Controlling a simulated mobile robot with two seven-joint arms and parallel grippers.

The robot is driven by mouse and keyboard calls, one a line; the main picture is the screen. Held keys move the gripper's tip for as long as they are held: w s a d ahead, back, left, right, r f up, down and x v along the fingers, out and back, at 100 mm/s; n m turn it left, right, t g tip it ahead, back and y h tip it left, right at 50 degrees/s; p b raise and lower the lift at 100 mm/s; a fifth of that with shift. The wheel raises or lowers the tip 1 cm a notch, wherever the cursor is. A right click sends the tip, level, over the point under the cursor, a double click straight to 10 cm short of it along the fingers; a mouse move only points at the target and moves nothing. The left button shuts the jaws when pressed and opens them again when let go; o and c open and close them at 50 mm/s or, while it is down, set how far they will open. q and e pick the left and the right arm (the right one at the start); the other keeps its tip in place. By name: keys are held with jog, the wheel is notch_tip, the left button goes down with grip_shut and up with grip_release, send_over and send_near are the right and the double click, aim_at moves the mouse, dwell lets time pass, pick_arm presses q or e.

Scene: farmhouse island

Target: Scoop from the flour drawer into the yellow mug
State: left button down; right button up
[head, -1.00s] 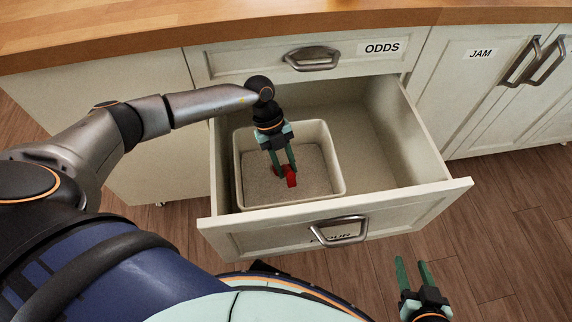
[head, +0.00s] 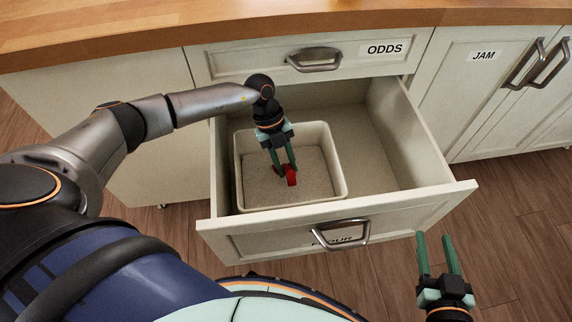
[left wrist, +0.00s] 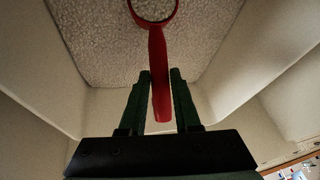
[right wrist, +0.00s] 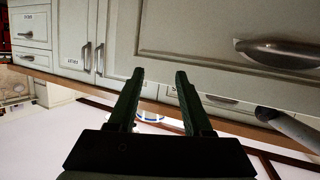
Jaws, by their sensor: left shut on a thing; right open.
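The flour drawer (head: 420,206) is pulled open, and a cream bin (head: 342,172) of grainy pale flour (head: 312,172) stands in its left part. My left gripper (head: 285,170) reaches down into the bin and is shut on the handle of a red scoop (head: 291,177). In the left wrist view the red scoop (left wrist: 157,70) lies between the fingers, with its round end over the flour; I cannot tell how much it holds. My right gripper (head: 437,238) is open and empty, in front of the drawer to the right. The yellow mug is not in view.
The closed ODDS drawer (head: 350,62) is above the open drawer, under the wooden countertop (head: 250,22). The closed JAM cupboard (head: 484,80) is at the right. The drawer's right part is empty. Wooden floor (head: 515,220) is clear at the right.

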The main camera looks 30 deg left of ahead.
pick_arm(q)
jog(key=shift+w+a+f+b, duration=0.25)
jog(key=shift+w+a+b, duration=0.1)
jog(key=shift+b, duration=0.1)
pick_arm(e)
notch_tip(320, 180, up, 6)
jog(key=w+t, duration=0.1)
jog(key=t, duration=0.1)
jog(key=shift+w+n+t+y, duration=0.3)
jog(key=shift+n+t+y, duration=0.1)
jog(key=shift+f, duration=0.1)
dwell(0.3)
